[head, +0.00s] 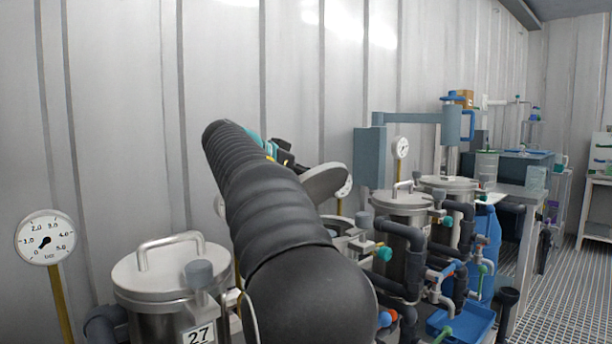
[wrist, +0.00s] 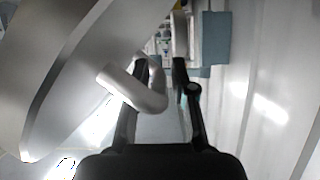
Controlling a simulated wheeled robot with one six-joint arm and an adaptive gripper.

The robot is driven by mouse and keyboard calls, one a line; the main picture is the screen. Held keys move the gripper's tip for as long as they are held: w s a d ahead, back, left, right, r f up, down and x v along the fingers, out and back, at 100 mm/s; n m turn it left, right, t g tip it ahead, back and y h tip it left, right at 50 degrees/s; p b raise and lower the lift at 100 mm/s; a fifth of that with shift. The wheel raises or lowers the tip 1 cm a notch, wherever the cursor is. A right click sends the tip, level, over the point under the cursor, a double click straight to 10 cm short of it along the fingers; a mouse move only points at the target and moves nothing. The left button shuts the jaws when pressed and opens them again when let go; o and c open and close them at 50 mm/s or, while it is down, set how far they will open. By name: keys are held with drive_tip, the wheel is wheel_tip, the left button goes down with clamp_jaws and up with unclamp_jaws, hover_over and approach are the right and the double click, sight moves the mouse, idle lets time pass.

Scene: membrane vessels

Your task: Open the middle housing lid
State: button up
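A grey round lid (head: 325,181) is raised and tilted beside my gripper (head: 283,157) in the head view. Below it, partly hidden by my arm, is a steel housing (head: 347,226), which I take as the middle one. In the wrist view the lid's disc (wrist: 70,70) fills the left side, with its pale bar handle (wrist: 140,92) reaching between my fingers. My gripper (wrist: 161,68) has its fingers apart, the handle overlapping the left finger and a gap beside the right one. I cannot see the hinge or the inside of the housing.
A closed housing marked 27 (head: 170,275) stands at left, with a pressure gauge (head: 45,238) beside it. More closed housings (head: 402,200) with pipes and valves stand at right. A ribbed wall (head: 130,110) runs close behind. Grated floor (head: 570,290) is clear at far right.

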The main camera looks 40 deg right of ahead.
drive_tip(key=shift+a, duration=0.1)
drive_tip(key=v, duration=1.2)
